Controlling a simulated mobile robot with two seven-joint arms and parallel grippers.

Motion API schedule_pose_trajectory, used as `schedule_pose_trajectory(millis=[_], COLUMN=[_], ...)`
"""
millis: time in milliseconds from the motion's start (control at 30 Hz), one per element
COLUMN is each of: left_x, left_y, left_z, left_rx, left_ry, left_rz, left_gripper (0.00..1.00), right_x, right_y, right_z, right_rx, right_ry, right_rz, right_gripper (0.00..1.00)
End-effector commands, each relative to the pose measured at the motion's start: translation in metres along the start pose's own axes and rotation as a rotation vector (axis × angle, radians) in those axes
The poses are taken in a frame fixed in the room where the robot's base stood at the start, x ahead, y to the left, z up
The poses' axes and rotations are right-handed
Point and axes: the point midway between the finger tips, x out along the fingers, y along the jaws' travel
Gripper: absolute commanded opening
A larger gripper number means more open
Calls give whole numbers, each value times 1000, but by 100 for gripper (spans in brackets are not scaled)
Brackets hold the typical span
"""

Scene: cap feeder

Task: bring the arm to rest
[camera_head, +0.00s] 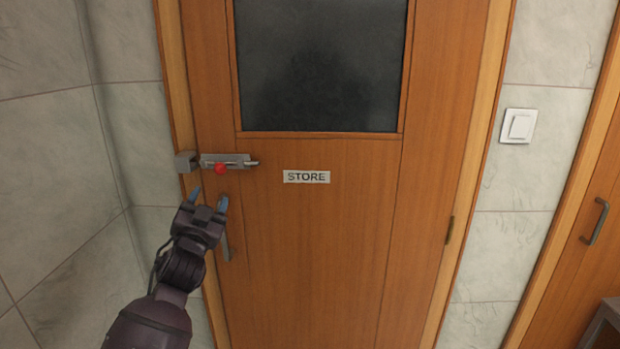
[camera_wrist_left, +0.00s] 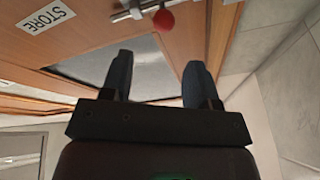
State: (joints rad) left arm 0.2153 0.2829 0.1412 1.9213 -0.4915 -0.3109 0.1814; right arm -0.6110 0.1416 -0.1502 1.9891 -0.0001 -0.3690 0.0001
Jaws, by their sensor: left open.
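My left gripper (camera_head: 208,201) is open and empty in front of the wooden door, its two blue fingertips pointing up. It stands just below the slide bolt (camera_head: 238,162) with a red knob (camera_head: 221,169), and apart from it in the picture. In the left wrist view the open fingers (camera_wrist_left: 155,80) show with nothing between them. The red knob (camera_wrist_left: 164,19) is beyond the fingertips there. My right gripper is not in view.
The wooden door (camera_head: 320,240) carries a STORE sign (camera_head: 306,177), a dark window (camera_head: 320,65) and a vertical handle (camera_head: 224,240) close behind my gripper. A tiled wall (camera_head: 60,190) stands at the left. A light switch (camera_head: 519,126) and another door (camera_head: 580,240) are at the right.

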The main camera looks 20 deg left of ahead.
Motion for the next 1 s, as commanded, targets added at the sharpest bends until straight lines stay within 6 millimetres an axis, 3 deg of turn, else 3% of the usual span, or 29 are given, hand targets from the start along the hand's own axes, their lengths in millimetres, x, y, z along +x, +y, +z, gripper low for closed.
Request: schedule_pose_trajectory(millis=[167,267,467,667,800,1000], left_x=[0,-2,-47,-117,-184,-288], left_y=[1,14,61,103,131,156], left_z=[0,-4,32,81,117,158], left_rx=[6,-30,-113,-189,-253,-335], left_ry=[-7,-8,-104,-245,-373,-565], left_rz=[8,44,166,278,353,425], left_gripper=[55,55,55,55,55,55], right_x=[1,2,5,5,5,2], right_y=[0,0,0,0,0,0], right_z=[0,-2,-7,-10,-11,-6], right_rx=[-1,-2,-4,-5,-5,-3], right_ry=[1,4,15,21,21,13], right_rz=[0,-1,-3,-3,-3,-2], right_gripper=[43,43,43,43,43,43])
